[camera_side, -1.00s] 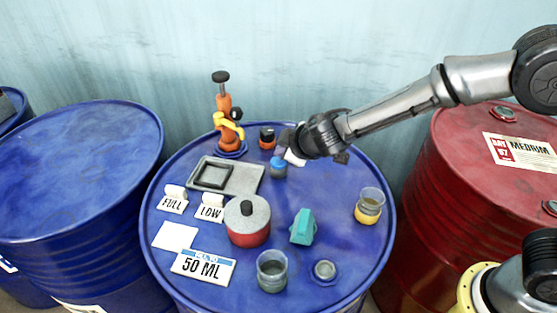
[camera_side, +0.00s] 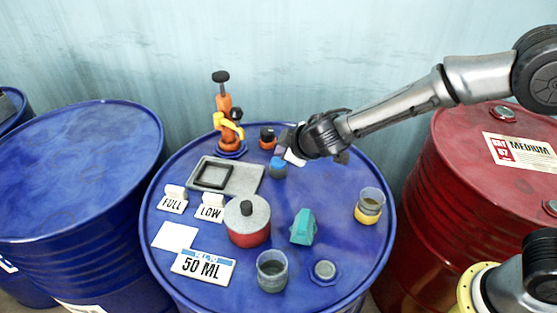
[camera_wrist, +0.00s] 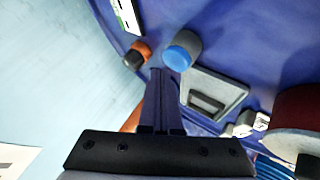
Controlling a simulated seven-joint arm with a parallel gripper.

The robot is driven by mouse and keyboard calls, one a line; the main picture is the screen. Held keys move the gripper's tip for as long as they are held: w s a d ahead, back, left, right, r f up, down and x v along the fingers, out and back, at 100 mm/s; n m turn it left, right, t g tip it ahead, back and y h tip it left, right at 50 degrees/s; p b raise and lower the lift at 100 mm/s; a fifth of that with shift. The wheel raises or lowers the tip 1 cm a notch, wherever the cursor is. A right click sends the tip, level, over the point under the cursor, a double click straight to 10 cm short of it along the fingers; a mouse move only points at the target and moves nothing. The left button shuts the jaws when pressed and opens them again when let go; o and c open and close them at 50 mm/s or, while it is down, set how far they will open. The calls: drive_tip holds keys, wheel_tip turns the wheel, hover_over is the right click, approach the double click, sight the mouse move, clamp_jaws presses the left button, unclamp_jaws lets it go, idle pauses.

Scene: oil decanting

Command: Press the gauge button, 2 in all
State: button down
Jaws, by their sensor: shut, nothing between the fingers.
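My gripper (camera_side: 290,146) is over the far side of the blue drum top, its fingers shut and empty. In the wrist view the closed fingers (camera_wrist: 160,78) point between two small round pieces. One is a grey cylinder with a blue top (camera_wrist: 182,50), which also shows in the side view (camera_side: 278,168). The other is an orange piece with a black end (camera_wrist: 137,54), also in the side view (camera_side: 267,138). I cannot tell for sure which piece is the gauge button, or whether the fingertips touch either one.
A white card (camera_side: 295,158) is partly hidden by my gripper. An orange hand pump (camera_side: 226,125), a grey tray (camera_side: 248,178), a red pot (camera_side: 248,235), a teal block (camera_side: 303,228) and glass cups (camera_side: 272,270) stand around.

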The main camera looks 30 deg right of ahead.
sight(282, 164)
drive_tip(key=shift+f, duration=0.1)
drive_tip(key=shift+f, duration=0.35)
drive_tip(key=shift+f, duration=0.5)
idle(0.9)
drive_tip(key=shift+r, duration=0.9)
drive_tip(key=shift+r, duration=2.5)
drive_tip(key=shift+r, duration=0.1)
idle(0.5)
